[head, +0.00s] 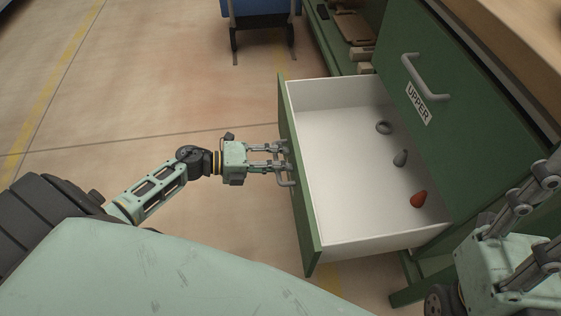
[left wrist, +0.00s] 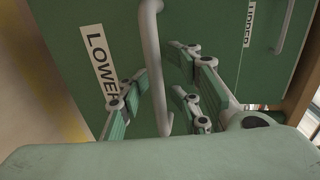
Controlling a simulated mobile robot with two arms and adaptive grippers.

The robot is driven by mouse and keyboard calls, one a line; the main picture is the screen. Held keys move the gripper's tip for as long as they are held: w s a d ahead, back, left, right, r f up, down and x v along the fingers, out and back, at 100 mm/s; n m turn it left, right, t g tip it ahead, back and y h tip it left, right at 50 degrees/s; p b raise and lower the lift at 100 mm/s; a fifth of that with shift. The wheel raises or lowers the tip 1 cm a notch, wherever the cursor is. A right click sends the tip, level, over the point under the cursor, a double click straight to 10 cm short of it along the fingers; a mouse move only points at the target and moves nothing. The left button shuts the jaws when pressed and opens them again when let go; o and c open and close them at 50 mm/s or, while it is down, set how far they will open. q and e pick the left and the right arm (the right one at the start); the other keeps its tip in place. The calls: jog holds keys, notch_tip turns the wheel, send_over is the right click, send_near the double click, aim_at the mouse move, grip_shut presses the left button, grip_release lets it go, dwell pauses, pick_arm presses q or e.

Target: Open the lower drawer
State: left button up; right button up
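The lower drawer (head: 345,95) is pulled well out of the green cabinet, its white inside showing in the head view. Its green front with a LOWER label (left wrist: 101,62) shows in the left wrist view. My left gripper (head: 286,161) is at the drawer's grey handle (head: 285,181). In the left wrist view the handle bar (left wrist: 152,50) runs between the spread fingers, with gaps on its sides, so the gripper looks open around it. My right gripper (head: 548,210) is at the lower right, its fingers apart and empty, partly cut off by the frame edge.
The upper drawer (head: 452,110) is shut above. A blue cart (head: 262,8) stands at the back. The floor left of the drawer is clear.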

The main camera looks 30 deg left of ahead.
pick_arm(q)
jog(key=shift+s+a, duration=0.25)
jog(key=v, duration=1.1)
jog(key=shift+a, duration=0.15)
jog(key=shift+r, duration=0.1)
jog(key=shift+s, duration=0.1)
